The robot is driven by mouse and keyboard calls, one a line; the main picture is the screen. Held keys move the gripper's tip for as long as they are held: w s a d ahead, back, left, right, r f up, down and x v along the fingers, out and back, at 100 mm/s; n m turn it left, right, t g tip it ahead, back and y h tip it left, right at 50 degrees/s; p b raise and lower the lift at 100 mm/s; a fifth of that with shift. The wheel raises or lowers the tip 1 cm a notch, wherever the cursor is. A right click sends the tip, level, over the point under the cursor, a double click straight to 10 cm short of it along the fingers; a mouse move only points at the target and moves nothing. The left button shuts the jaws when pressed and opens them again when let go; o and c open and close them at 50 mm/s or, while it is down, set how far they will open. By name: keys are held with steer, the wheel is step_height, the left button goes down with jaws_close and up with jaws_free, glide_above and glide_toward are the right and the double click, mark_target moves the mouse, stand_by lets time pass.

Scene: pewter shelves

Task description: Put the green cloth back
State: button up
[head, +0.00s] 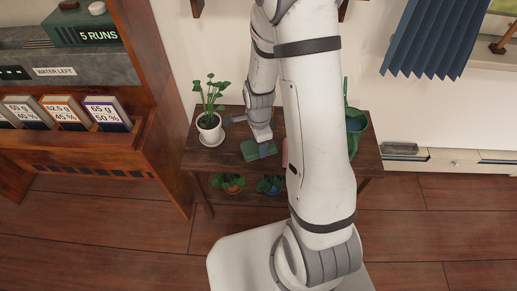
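The green cloth (249,152) is a small folded-looking patch on the top of a dark wooden two-level plant table. My gripper (263,146) reaches down from above at the cloth's right side. A blue-grey part shows at the cloth's right edge; I cannot tell if it is a fingertip. The fingers are too small and partly hidden to show whether they are open or shut, or whether they touch the cloth. My own arm covers the middle of the table.
A potted plant (209,122) in a white pot stands left on the tabletop. A green watering can (355,122) stands right, and a pink object (285,152) shows beside my arm. Small plants (228,183) sit on the lower shelf. A wooden cabinet (150,90) is close left.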

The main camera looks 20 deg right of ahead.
mark_target(258, 149)
step_height(258, 149, down, 4)
steer(key=shift+a+r+b, duration=0.1)
steer(key=shift+b, duration=0.3)
steer(key=o, duration=1)
step_height(258, 149, up, 12)
steer(key=shift+p, duration=1.25)
steer(key=s+r+n, duration=0.4)
steer(key=r+n, duration=0.1)
steer(key=r, duration=0.1)
steer(key=s+r+n+t, duration=0.1)
steer(key=s+r+n, duration=0.4)
steer(key=n, duration=0.1)
steer(key=s+d+r+n, duration=0.1)
steer(key=s+r+n, duration=0.3)
steer(key=r+n, duration=0.2)
steer(key=shift+s+r+t, duration=0.35)
steer(key=shift+t, duration=0.05)
steer(key=shift+a, duration=0.1)
